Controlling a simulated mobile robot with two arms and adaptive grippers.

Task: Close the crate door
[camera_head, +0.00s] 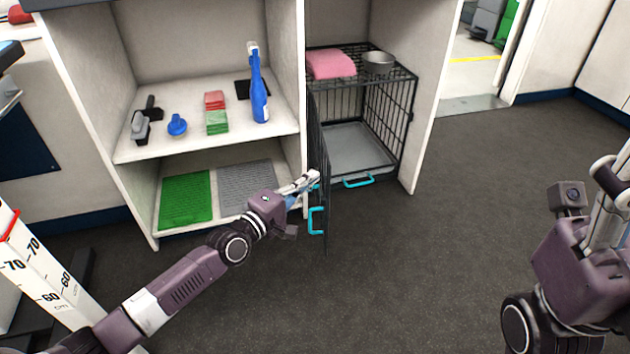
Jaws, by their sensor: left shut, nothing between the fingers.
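A black wire crate (411,110) stands in the right bay of the white cabinet, with a grey tray (362,150) in its bottom. Its door (326,236) is open, swung out toward me and seen almost edge-on at the crate's left side. A cyan handle (317,220) is on the door, and another cyan handle (358,181) is low at the crate's front. My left gripper (314,178) is shut and empty at the door's left side, just above the door handle; I cannot tell if it touches. My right gripper (612,185) is at the right edge, partly cut off, far from the crate.
A pink towel (331,64) and a metal bowl (378,62) sit on the crate. The left bay holds a blue bottle (258,95), brushes and folded cloths above, and green (186,199) and grey mats below. The dark floor (400,270) before the crate is clear.

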